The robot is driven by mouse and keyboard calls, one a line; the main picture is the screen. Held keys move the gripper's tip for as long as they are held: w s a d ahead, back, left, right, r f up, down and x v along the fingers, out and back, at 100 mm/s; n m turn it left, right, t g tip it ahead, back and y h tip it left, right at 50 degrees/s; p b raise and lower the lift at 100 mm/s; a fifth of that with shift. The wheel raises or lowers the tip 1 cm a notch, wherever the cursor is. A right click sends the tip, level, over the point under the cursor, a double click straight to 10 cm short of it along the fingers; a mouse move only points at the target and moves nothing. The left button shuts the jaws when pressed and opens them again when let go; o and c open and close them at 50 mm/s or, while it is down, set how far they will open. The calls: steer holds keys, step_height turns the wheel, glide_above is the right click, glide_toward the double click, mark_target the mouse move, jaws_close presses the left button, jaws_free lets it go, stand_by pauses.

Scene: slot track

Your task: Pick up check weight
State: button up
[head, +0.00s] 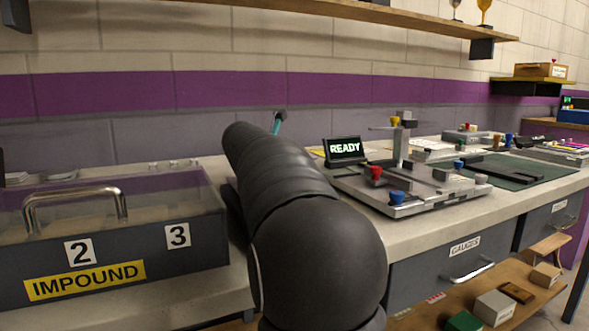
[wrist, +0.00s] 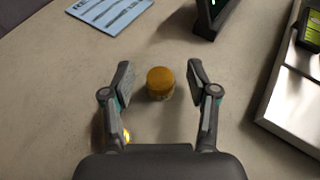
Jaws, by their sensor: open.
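The check weight, a small brass-coloured round piece (wrist: 160,82), stands on the bench top in the wrist view. My gripper (wrist: 160,77) is open, with one finger on each side of the weight and a gap to both. The weight lies at about the level of the fingertips and looks untouched. A second yellow, shiny spot (wrist: 126,136) shows beside the left finger, partly hidden by it. In the head view my dark arm covers the bench there, so the weight and the gripper are hidden.
A READY display (head: 345,149) and a metal fixture plate (head: 410,203) with coloured knobs stand right of my arm. An IMPOUND case (head: 120,258) with a handle is at left. A blue printed card (wrist: 108,14) lies beyond the weight. The bench around the weight is bare.

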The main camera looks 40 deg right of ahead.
jaws_close()
steer(key=shift+r, duration=0.1)
